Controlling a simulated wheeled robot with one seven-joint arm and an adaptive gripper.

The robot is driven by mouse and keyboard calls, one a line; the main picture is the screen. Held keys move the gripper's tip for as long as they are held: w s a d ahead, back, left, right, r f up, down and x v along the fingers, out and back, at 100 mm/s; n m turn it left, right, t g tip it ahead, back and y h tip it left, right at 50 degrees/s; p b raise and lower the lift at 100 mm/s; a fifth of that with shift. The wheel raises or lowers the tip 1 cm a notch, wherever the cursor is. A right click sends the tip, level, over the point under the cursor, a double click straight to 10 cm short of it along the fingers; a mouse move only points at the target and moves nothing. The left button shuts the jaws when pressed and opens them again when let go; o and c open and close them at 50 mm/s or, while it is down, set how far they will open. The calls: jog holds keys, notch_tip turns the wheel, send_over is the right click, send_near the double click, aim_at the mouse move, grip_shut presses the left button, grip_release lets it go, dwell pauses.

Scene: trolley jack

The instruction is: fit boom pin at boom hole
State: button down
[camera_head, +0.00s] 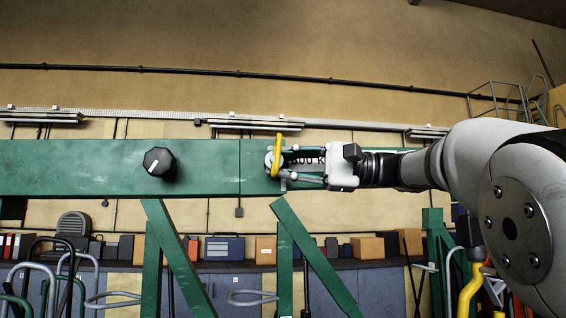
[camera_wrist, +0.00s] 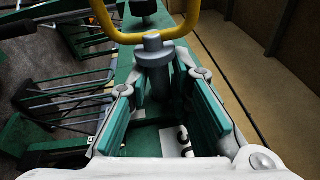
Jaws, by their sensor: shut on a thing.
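The boom pin (camera_head: 277,157) is a grey metal pin with a yellow loop handle. It also shows in the wrist view (camera_wrist: 152,45), where its grey head and shank stand between my fingertips. My gripper (camera_head: 285,164) is shut on the pin, with teal finger pads on either side; it also shows in the wrist view (camera_wrist: 157,75). The boom is a long green beam (camera_head: 80,167) running across the head view, with the pin in front of its face. The boom hole is not visible in either view. I cannot tell whether the pin's end is inside it.
A black knob (camera_head: 158,162) sticks out of the boom to the left of my gripper. Green slanted struts (camera_head: 315,258) stand below. Behind are a workbench with boxes and a blue case (camera_head: 224,248). Hooked metal bars (camera_head: 40,270) stand at lower left.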

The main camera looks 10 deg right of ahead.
jog(key=c, duration=1.4)
grip_release()
jog(key=shift+o, duration=0.2)
jog(key=shift+d, duration=0.1)
jog(key=shift+d, duration=0.3)
jog(key=r+v, duration=0.1)
jog(key=v, duration=1)
jog(key=shift+f, duration=0.45)
jog(key=shift+s, duration=0.1)
